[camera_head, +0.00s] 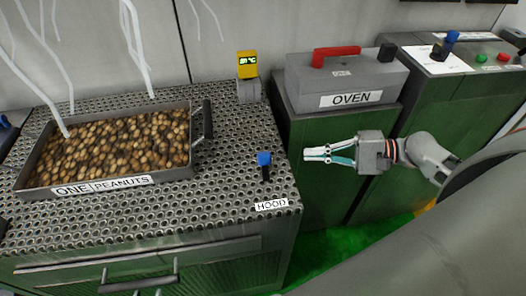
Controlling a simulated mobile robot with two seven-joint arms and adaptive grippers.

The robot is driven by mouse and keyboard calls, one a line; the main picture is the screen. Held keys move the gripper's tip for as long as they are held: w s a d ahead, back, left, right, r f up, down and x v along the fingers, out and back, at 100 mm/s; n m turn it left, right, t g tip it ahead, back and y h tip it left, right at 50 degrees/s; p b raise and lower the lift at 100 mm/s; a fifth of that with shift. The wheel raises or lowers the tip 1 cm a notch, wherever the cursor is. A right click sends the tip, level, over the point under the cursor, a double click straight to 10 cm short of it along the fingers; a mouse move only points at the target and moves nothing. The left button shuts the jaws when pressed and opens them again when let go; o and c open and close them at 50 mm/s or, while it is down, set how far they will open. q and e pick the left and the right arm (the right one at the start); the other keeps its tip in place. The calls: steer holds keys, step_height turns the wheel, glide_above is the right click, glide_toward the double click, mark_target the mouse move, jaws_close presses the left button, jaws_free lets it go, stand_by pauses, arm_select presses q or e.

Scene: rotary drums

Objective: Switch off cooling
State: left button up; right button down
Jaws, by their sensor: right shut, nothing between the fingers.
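My right gripper (309,154) comes in from the right. Its fingers are closed together, empty, and point left in the air in front of the green oven cabinet. A blue-topped black switch (264,162) stands upright on the perforated table, left of my fingertips and apart from them, by a label "HOOD" (271,205). Another blue-topped switch (447,43) stands on the far right cabinet beside a white label (437,59) too small to read. I cannot make out which control is marked cooling. My left gripper is not in view.
A tray of peanuts (25,183) sits on the perforated table (225,190). A yellow temperature display (247,64) stands at the table's back edge. The grey oven box (345,80) has a red handle.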

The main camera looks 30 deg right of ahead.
mark_target(273, 153)
arm_select(q)
steer(key=shift+w+a+f, duration=0.1)
steer(key=shift+w+a, duration=0.1)
arm_select(e)
steer(key=r, duration=0.2)
steer(key=r+y, duration=0.1)
steer(key=shift+w+a+r+m, duration=0.2)
steer(key=shift+w+r+m, duration=0.05)
steer(key=shift+w+m, duration=0.05)
steer(key=x, duration=1)
steer(key=shift+w+a+r, duration=0.1)
steer(key=s, duration=0.1)
steer(key=s+r+p, duration=0.1)
steer(key=shift+s+a, duration=0.2)
steer(key=shift+s, duration=0.05)
steer(key=shift+s+a+r+p, duration=0.15)
steer(key=shift+s+r+p, duration=0.05)
steer(key=shift+s+p, duration=0.25)
arm_select(q)
steer(key=r, duration=0.2)
steer(key=shift+w+r, duration=0.3)
arm_select(e)
steer(key=shift+s, duration=0.15)
arm_select(q)
steer(key=shift+f, duration=0.2)
